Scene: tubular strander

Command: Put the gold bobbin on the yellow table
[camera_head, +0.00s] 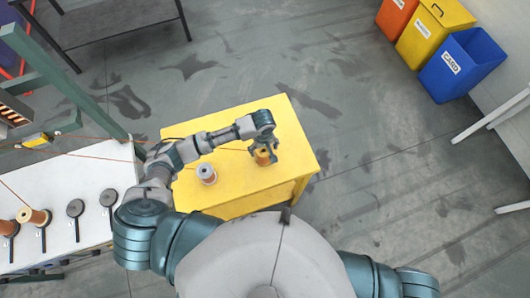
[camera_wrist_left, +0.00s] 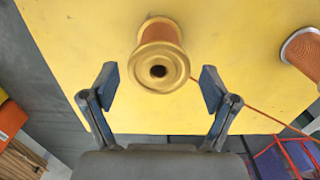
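The gold bobbin (camera_head: 263,158), with gold flanges and copper-coloured winding, is on the yellow table (camera_head: 235,188), near its right side. In the left wrist view the gold bobbin (camera_wrist_left: 160,66) shows its flange and centre hole towards the camera, over the yellow table (camera_wrist_left: 80,45). My left gripper (camera_head: 262,147) is above it in the head view. In the left wrist view my left gripper (camera_wrist_left: 159,88) has its fingers spread, one on each side of the bobbin's near flange, with visible gaps. My right gripper is not in view.
A grey-rimmed bobbin (camera_head: 206,174) stands on the table to the left. A white bench (camera_head: 85,178) at left holds another bobbin (camera_head: 34,217) and dark round holders. An orange-red thread crosses the table. Bins, including a blue one (camera_head: 461,64), stand at upper right. Floor between is clear.

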